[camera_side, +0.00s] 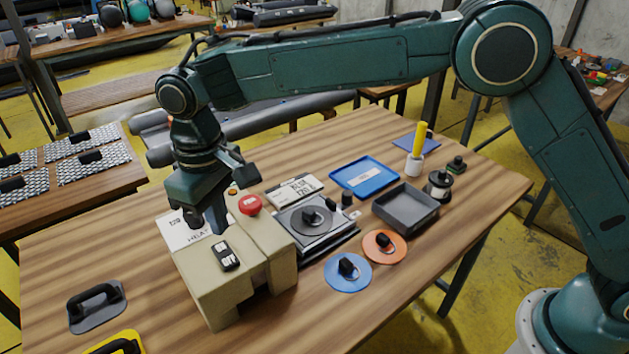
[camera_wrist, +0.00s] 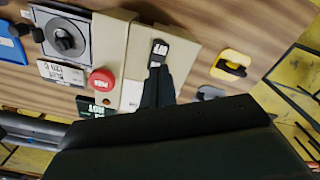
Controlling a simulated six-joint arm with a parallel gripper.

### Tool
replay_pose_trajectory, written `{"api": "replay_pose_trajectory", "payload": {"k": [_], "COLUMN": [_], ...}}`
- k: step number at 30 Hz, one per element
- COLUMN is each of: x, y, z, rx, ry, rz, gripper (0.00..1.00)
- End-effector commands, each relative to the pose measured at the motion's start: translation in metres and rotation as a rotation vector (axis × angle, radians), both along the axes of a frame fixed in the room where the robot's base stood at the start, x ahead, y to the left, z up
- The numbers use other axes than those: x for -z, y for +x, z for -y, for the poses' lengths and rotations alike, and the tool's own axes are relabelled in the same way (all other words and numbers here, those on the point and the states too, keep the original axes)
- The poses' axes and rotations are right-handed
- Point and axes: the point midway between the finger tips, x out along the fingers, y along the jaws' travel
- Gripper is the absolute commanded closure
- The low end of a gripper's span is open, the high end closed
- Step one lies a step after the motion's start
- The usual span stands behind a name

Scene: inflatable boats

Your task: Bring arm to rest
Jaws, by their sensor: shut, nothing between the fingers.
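My gripper (camera_side: 208,222) hangs pointing down over the beige heat press machine (camera_side: 235,278), at its back left. In the wrist view my gripper (camera_wrist: 158,88) shows as dark fingers close together. It is shut and holds nothing. The fingertips are near the black switch (camera_side: 225,256) on top of the machine, which also shows in the wrist view (camera_wrist: 159,49). I cannot tell whether they touch the machine. A red button (camera_side: 250,204) stands to the right of the gripper.
A grey plate with a round dark disc (camera_side: 311,220) lies right of the machine. A grey handled tool (camera_side: 97,304) lies on the left of the wooden table (camera_side: 60,243).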

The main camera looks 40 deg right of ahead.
Motion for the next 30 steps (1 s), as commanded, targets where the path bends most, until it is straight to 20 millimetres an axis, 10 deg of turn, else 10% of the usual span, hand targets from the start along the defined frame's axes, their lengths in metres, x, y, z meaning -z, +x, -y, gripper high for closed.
{"api": "replay_pose_trajectory", "payload": {"k": [14,30], "x": [-0.010,-0.094], "y": [0.000,-0.023], "z": [0.010,0.122], "rx": [0.012,0.136], "ry": [0.006,0.068], "rz": [0.009,0.108], "gripper": [1.00,1.00]}}
